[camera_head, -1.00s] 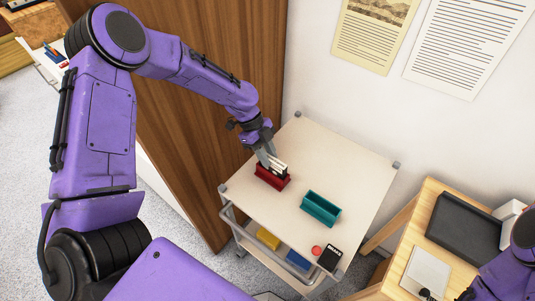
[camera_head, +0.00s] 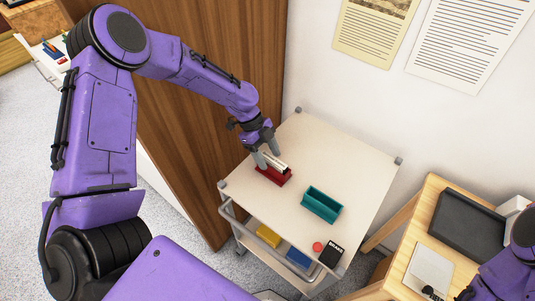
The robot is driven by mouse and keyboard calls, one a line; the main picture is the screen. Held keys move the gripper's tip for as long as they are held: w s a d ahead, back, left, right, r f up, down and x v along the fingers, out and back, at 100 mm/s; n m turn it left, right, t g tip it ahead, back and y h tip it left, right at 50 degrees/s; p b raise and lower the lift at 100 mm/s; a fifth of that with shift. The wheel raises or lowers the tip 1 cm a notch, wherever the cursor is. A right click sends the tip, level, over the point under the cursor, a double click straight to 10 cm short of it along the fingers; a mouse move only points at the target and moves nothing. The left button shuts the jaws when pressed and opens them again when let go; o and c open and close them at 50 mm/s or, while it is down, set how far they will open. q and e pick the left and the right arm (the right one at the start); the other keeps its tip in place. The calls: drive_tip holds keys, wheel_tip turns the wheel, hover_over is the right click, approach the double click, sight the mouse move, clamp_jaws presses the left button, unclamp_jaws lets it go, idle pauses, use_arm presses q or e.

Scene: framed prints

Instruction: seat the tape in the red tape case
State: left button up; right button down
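The red tape case (camera_head: 270,176) stands on the cart top, toward its left side. The tape (camera_head: 277,163), dark with a white face, is upright in the red case, its upper part showing above the rim. My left gripper (camera_head: 267,153) is just above and behind the tape. Its two grey fingers are spread apart, open, at the tape's upper left end. Whether a finger still touches the tape is too small to tell. My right arm (camera_head: 508,270) shows at the lower right edge; its gripper is out of view.
A teal case (camera_head: 321,204) stands empty right of the red one. A red round thing (camera_head: 317,246) and a black labelled box (camera_head: 331,254) lie near the cart's front corner. The cart top (camera_head: 335,160) behind is clear. A wooden table (camera_head: 416,235) stands at right.

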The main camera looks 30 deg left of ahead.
use_arm(q)
drive_tip(key=v, duration=0.7)
drive_tip(key=shift+r+b, duration=0.2)
drive_tip(key=shift+b, duration=0.25)
drive_tip(key=shift+a+r, duration=0.1)
